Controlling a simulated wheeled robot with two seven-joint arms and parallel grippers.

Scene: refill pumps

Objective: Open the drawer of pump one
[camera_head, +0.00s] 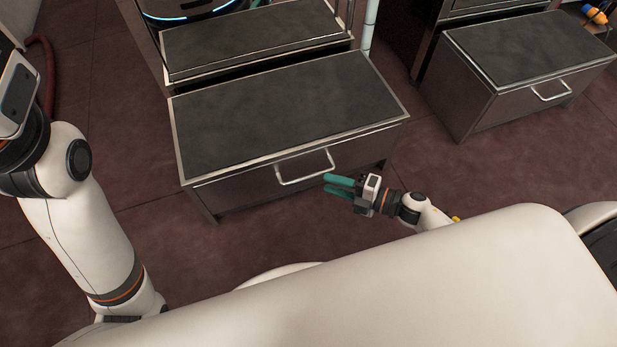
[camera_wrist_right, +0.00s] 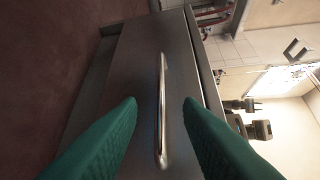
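The nearest pump unit has a low steel cabinet with a dark top (camera_head: 290,105). Its drawer front (camera_head: 235,190) looks flush and shut, with a silver bar handle (camera_head: 303,179). I take this as pump one's drawer; no label is readable. My right gripper (camera_head: 327,184), with teal fingers, is open just before the handle, near its right end. In the right wrist view the handle (camera_wrist_right: 162,115) shows between the two spread fingers, with no visible contact. The handle stands along the gap between them. My left arm is at the left; its gripper is out of view.
A second unit with a similar handled drawer (camera_head: 540,92) stands to the right, across a floor gap. A red hose (camera_head: 45,70) runs at the far left. The dark red floor before the near drawer is clear apart from my arm.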

